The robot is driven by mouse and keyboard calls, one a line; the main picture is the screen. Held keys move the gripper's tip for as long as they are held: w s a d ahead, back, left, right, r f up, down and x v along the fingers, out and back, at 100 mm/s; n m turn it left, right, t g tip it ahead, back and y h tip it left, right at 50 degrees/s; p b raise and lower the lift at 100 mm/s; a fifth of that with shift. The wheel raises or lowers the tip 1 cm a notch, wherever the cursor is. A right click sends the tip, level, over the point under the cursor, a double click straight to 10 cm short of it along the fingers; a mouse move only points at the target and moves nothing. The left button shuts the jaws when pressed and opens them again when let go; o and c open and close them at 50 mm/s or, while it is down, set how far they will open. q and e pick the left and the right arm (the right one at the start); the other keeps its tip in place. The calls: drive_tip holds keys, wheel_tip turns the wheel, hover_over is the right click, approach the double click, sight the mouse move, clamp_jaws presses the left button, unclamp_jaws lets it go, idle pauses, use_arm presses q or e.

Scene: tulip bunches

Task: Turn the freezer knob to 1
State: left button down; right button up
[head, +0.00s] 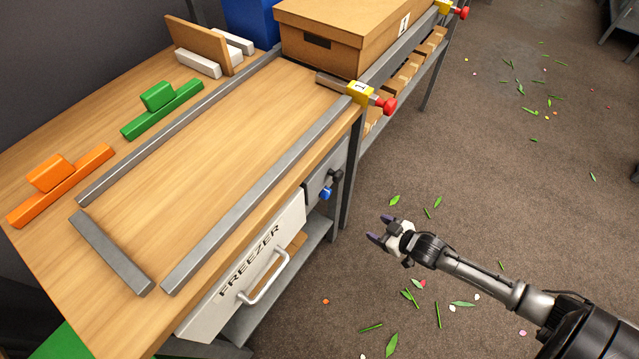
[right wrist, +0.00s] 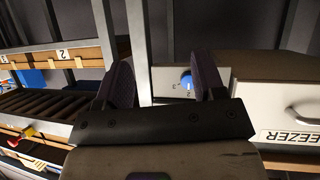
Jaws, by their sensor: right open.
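The blue freezer knob (head: 325,193) sticks out of a grey panel (head: 318,180) on the bench front, beside the white freezer (head: 222,300). In the right wrist view the blue knob (right wrist: 186,79) shows on a light panel (right wrist: 165,84), partly hidden by one finger. Small marks sit around it, too small to read surely. A black knob (head: 337,174) is close to it in the head view. My right gripper (head: 381,229) is open and empty, out over the floor to the right of the knob, apart from it and pointing toward the bench. My left gripper is out of view.
The freezer's handle (head: 265,280) juts from its front. Yellow clamps with red knobs (head: 386,105) stick out at the rail ends above. A cardboard box (head: 345,35) stands on the adjoining shelf. The floor (head: 480,170) beside the bench is open, with scattered leaves.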

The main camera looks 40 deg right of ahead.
sight(329, 195)
drive_tip(key=w+a+r+m+t+y, duration=0.1)
drive_tip(key=w+a+r+t+y, duration=0.15)
drive_tip(key=r+t+y, duration=0.35)
drive_tip(key=w+a+b, duration=0.1)
drive_tip(key=w, duration=0.2)
drive_tip(key=w+a+h+b, duration=0.1)
drive_tip(key=w+a+b, duration=0.1)
drive_tip(key=w, duration=0.1)
drive_tip(key=w+a+g+h+b, duration=0.1)
drive_tip(key=w+b, duration=0.1)
drive_tip(key=w, duration=0.2)
drive_tip(key=shift+a+r, duration=0.2)
drive_tip(key=shift+r, duration=0.2)
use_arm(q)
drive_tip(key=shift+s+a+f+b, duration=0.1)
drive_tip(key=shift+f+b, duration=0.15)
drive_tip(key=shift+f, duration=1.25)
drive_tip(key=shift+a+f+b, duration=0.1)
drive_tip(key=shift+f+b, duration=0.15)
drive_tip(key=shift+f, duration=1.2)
use_arm(e)
drive_tip(key=shift+x, duration=1.05)
drive_tip(key=shift+r, duration=0.1)
drive_tip(key=shift+c, duration=0.3)
